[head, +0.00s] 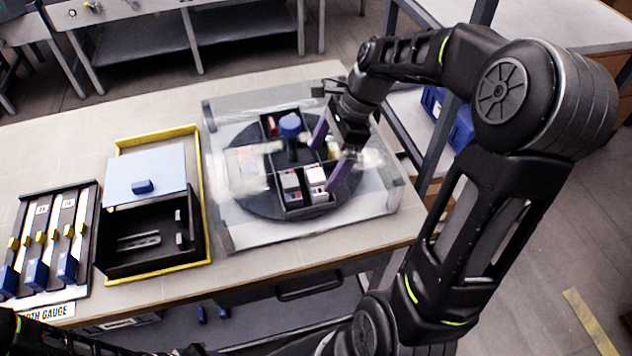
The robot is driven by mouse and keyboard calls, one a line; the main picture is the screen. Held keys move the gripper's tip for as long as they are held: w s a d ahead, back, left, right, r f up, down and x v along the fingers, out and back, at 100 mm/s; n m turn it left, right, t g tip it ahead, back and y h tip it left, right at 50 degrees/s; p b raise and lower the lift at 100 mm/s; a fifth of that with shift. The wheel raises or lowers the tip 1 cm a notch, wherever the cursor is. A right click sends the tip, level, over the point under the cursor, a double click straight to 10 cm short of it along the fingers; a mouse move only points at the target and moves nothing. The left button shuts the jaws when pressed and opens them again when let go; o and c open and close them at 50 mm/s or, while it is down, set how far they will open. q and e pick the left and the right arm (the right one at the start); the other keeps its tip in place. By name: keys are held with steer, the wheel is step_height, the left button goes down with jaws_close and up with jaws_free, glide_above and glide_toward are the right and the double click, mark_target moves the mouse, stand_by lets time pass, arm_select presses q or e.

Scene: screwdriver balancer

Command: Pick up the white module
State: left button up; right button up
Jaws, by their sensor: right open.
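The white module (316,176) sits in a front compartment of the black round turntable tray (262,205), beside a greyer module (290,183). My right gripper (331,152) is over the right part of the tray with its two purple fingers spread apart. Its nearer finger comes down close to the right side of the white module; I cannot tell whether they touch. Nothing shows between the fingers. My left gripper is out of view; only dark arm parts show at the lower left.
A clear cover (232,226) surrounds the turntable. A yellow-rimmed black box (152,262) with a light-blue lid and a depth gauge rack (45,240) lie to the left. Bare table shows at the front right.

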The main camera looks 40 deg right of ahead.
mark_target(318, 174)
steer(key=shift+x, duration=2)
steer(key=shift+d, duration=0.1)
steer(key=c, duration=1.6)
